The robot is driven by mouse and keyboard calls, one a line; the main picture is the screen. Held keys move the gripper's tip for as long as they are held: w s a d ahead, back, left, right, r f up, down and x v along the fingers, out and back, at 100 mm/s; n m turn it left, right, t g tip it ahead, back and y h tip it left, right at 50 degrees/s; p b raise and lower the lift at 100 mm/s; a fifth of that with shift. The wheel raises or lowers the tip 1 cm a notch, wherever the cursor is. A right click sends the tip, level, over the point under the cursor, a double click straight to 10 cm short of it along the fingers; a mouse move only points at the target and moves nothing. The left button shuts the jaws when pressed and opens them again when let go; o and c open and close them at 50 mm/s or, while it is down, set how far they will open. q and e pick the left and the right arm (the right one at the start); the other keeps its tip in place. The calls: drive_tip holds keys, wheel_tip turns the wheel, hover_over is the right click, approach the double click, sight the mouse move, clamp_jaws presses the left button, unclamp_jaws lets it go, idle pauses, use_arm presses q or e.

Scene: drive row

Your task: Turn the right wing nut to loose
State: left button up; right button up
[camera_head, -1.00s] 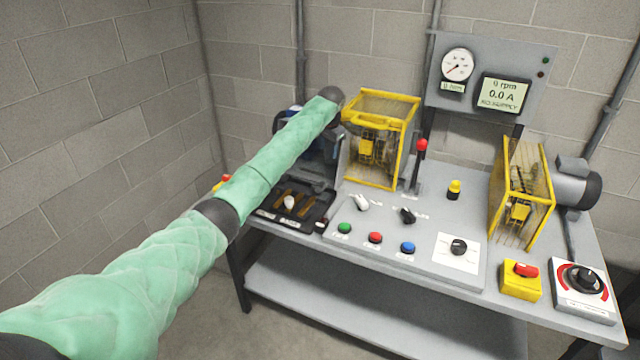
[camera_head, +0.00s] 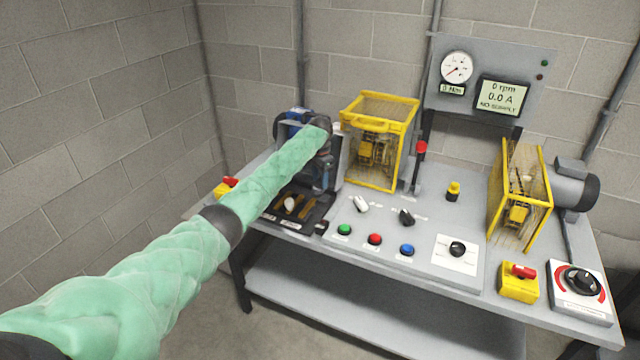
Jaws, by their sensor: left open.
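The black slotted base plate (camera_head: 271,219) with ochre strips lies at the left end of the bench. A small pale piece (camera_head: 290,204) sits on it, perhaps a wing nut; it is too small to tell which one or how it is turned. No other wing nut shows clearly. My left arm reaches in over the plate. My left gripper (camera_head: 323,182) points down behind the plate, beside the blue motor, and is open. Its fingertips are hard to make out against the dark parts. It appears apart from the pale piece. My right gripper is out of view.
A blue motor (camera_head: 293,123) stands behind my wrist. A yellow guard cage (camera_head: 378,145) is close on its right. A red-tipped lever (camera_head: 420,150), switches and coloured buttons (camera_head: 375,239) fill the panel to the right. A red-and-yellow switch (camera_head: 225,186) is at the left edge.

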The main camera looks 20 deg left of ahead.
sight(320, 185)
use_arm(q)
drive_tip(key=shift+f+p, duration=0.4)
drive_tip(key=shift+f, duration=1.35)
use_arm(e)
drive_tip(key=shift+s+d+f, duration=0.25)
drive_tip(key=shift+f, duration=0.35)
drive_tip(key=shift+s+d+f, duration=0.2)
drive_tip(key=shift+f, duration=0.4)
use_arm(q)
drive_tip(key=shift+c, duration=0.4)
drive_tip(key=c, duration=0.7)
clamp_jaws()
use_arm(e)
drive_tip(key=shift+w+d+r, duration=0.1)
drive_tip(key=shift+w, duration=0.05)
